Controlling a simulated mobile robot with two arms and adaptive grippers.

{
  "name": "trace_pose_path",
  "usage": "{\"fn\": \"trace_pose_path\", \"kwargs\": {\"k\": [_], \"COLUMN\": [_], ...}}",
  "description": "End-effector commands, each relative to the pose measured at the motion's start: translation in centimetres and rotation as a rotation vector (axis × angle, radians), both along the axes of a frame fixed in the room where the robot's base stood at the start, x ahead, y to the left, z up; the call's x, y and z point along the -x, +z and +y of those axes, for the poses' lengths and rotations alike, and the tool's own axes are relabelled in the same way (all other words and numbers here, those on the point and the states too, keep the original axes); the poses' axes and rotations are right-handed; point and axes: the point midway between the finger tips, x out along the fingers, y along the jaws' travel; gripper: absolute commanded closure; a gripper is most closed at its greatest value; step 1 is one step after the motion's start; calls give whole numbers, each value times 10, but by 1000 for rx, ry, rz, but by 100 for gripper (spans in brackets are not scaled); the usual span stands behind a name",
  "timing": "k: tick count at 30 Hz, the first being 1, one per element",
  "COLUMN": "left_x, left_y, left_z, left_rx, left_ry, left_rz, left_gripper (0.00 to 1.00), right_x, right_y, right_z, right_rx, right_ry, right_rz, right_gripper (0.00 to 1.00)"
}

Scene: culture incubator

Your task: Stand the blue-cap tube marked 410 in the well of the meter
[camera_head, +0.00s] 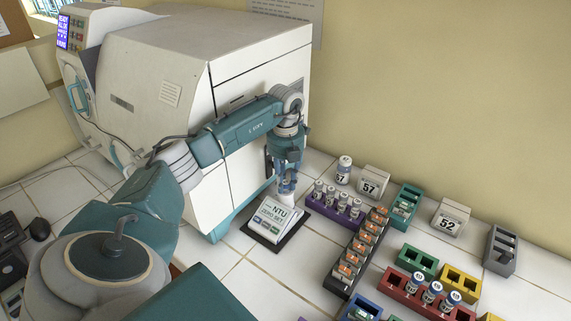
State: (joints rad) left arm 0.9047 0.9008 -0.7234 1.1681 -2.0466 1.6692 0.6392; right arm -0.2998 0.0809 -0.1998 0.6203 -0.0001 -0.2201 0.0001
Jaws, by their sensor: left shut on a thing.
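The meter (271,217), a white unit with an NTU display and coloured buttons on a dark base, stands on the tiled bench in front of the large white incubator. My left gripper (287,186) points down just above the back of the meter and is shut on a tube. The meter's well is also hard to make out behind the gripper. Blue-cap tubes (432,292) stand in a red rack (399,296) at the lower right. My right gripper is not in view.
Right of the meter are a purple rack (322,208) with several tubes and a long black rack (340,284) with orange-marked items. A tube (344,170) stands by a 57 sign (372,183); a 52 sign (450,219) stands farther right. The incubator (150,75) rises close behind the arm.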

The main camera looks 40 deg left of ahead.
Motion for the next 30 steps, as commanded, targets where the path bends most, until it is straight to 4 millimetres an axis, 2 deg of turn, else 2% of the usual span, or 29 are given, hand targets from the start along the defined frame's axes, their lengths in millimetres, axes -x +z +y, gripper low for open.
{"fn": "trace_pose_path", "kwargs": {"k": [3,4,6,7,15,19,23,30], "left_x": [0,0,0,0,0,-1,-1,-2], "left_y": [0,0,0,0,1,11,33,85], "left_z": [0,0,0,0,0,0,1,0], "left_rx": [0,0,0,0,0,-1,-1,-1], "left_ry": [0,0,0,0,0,0,-1,0], "left_rz": [0,0,0,0,0,-3,-5,-5], "left_gripper": [100,72,58,56,56,56,56,56], "right_x": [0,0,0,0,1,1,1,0], "right_y": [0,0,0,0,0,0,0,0], "right_z": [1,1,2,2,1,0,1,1], "right_rx": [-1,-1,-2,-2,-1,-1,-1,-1], "right_ry": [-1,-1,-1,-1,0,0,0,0], "right_rz": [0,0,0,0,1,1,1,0], "right_gripper": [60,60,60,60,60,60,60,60]}}
